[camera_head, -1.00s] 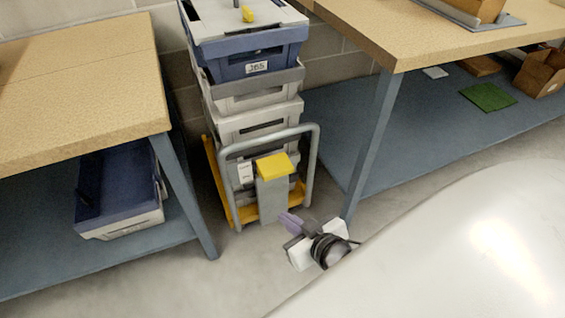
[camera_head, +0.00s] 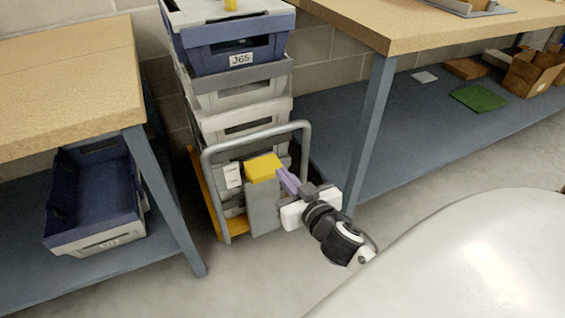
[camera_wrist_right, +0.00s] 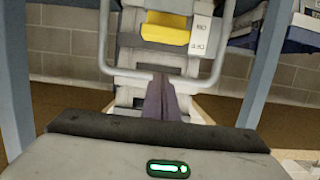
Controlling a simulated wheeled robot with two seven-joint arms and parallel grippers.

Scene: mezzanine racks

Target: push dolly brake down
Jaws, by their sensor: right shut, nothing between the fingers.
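The dolly (camera_head: 205,190) has a yellow deck and a grey tube handle (camera_head: 226,146). It stands between two workbenches and carries a stack of crates. Its yellow brake pedal (camera_head: 263,167) tops a grey post (camera_head: 263,205) in front of the handle and looks raised. The pedal also shows in the right wrist view (camera_wrist_right: 165,36). My right gripper (camera_head: 283,178) is shut and empty, its purple fingers just right of the pedal. In the right wrist view its fingers (camera_wrist_right: 160,84) point toward the pedal; I cannot tell whether they touch it. My left gripper is not in view.
Workbenches stand left (camera_head: 70,85) and right (camera_head: 420,22), with legs close to the dolly. A blue crate (camera_head: 92,195) sits on the left lower shelf. A green sheet (camera_head: 478,98) and a cardboard box (camera_head: 530,72) lie on the right one. Floor in front is clear.

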